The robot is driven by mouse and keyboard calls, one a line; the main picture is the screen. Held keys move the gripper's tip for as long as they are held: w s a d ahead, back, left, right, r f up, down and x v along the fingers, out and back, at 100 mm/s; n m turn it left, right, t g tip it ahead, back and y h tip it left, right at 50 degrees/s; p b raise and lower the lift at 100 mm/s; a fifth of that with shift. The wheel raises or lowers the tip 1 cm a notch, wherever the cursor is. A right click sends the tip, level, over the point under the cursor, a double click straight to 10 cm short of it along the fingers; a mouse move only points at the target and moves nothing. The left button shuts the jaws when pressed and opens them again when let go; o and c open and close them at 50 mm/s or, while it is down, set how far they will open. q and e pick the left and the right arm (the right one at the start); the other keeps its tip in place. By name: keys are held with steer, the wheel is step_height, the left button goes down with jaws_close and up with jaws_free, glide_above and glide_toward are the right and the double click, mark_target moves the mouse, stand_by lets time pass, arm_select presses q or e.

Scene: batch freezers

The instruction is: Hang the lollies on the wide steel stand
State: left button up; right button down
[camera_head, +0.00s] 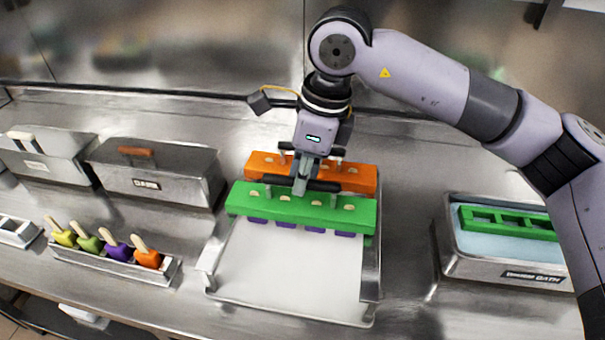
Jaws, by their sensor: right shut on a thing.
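My right gripper (302,187) comes down from above and is shut on the dark handle of a green bar (330,212). Stick ends show in the top of the green bar, and several purple lollies (286,224) show just below its front edge. The bar spans the wide steel stand (370,270) near its back; I cannot tell whether it rests on the side rails. An orange bar (350,175) with a similar handle and stick ends lies directly behind it. Anything hanging under the orange bar is hidden. My left gripper is not in view.
A steel bath (470,268) with a green frame (508,222) in it stands at right. A small rack (150,272) of yellow, green, purple and orange lollies is at left, before a lidded steel box (140,188). The stand's white front area (290,270) is clear.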

steer(key=shift+f+b, duration=0.15)
steer(key=shift+b, duration=0.3)
stand_by(0.5)
steer(key=c, duration=1.5)
jaws_free()
steer(key=shift+c, duration=0.2)
step_height(320, 180, up, 12)
steer(key=d, duration=0.2)
steer(key=shift+s+d+f, duration=0.15)
steer(key=shift+s, duration=0.05)
